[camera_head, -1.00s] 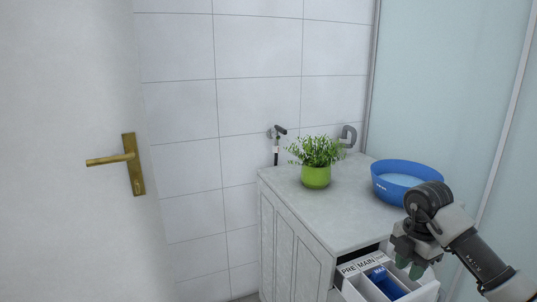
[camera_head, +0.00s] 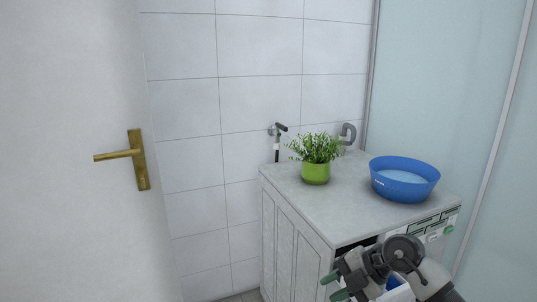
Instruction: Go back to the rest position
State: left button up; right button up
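My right gripper (camera_head: 336,287) is at the bottom right of the head view, in front of the washing machine cabinet. Its two green-tipped fingers point left and stand apart with nothing visible between them. My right arm comes in from the lower right and hides most of the open detergent drawer; a bit of blue shows behind the wrist. My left gripper is out of view.
A blue basin (camera_head: 404,184) and a green potted plant (camera_head: 316,172) stand on the grey cabinet top (camera_head: 340,205). A white door with a brass handle (camera_head: 138,160) is at the left. Glass panels are at the right.

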jog(key=s+a+r+m+t+y, duration=0.45)
jog(key=r+m+t+y, duration=0.35)
jog(key=t, duration=0.4)
jog(key=s+d+f+m+t+h, duration=0.35)
jog(key=d+f+m+h, duration=0.75)
jog(key=m+h, duration=0.65)
jog(key=s+f+g, duration=0.7)
jog(key=s, duration=0.4)
jog(key=s+f+g, duration=0.6)
jog(key=s+g, duration=0.1)
jog(key=s, duration=0.4)
notch_tip(320, 180, down, 22)
jog(key=s+g+p, duration=0.1)
jog(key=g+p, duration=0.1)
jog(key=p, duration=0.4)
jog(key=s+d+f+p, duration=0.1)
jog(key=s+f, duration=0.4)
jog(key=s, duration=0.3)
jog(key=s+d+f+p, duration=0.2)
jog(key=s+f, duration=0.3)
jog(key=s, duration=0.3)
jog(key=shift+f+g, duration=0.35)
